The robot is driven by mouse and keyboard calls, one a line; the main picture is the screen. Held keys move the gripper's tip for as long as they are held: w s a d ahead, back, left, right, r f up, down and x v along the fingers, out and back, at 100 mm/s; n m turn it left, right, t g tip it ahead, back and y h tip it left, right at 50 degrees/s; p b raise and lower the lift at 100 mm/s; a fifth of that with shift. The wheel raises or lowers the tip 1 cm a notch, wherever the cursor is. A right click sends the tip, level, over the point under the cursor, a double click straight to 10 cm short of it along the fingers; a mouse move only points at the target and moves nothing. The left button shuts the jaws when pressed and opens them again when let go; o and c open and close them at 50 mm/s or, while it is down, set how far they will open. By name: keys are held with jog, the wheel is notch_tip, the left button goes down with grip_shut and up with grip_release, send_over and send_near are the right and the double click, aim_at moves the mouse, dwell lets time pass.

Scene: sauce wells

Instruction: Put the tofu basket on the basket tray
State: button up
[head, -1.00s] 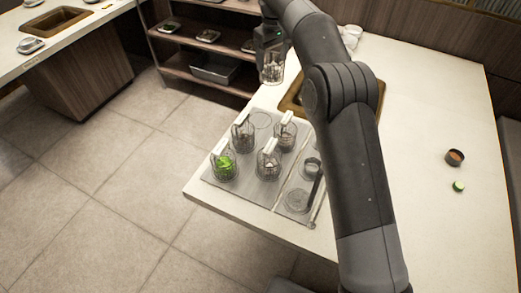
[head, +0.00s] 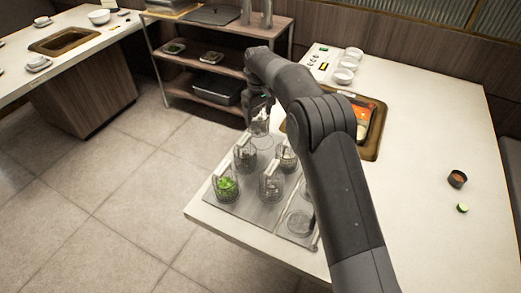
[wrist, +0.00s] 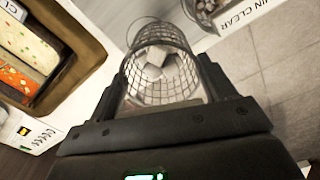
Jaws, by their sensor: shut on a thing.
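The tofu basket (head: 260,127) is a wire mesh cylinder with white cubes in it. The wrist view shows the tofu basket (wrist: 163,72) from above, between the fingers. My gripper (head: 259,113) is shut on it; the fingers (wrist: 162,98) stand at both sides of it. The basket tray (head: 248,211) is a grey plate on the counter's near left corner. The tofu basket is upright over the tray's far end, behind the other baskets. I cannot tell whether its bottom touches the tray.
On the tray stand a basket of green leaves (head: 227,188), a dark-filled basket (head: 245,157) and more baskets at its right (head: 271,186). A sunken pot with red and orange contents (head: 365,118) lies behind my arm. White bowls (head: 346,68) are at the back. The right counter is mostly clear.

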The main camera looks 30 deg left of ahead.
aim_at(259, 130)
notch_tip(259, 130, down, 8)
jog(key=shift+f, duration=0.15)
jog(key=shift+f, duration=0.1)
jog(key=o, duration=1.2)
jog(key=shift+c, duration=0.2)
notch_tip(259, 130, up, 12)
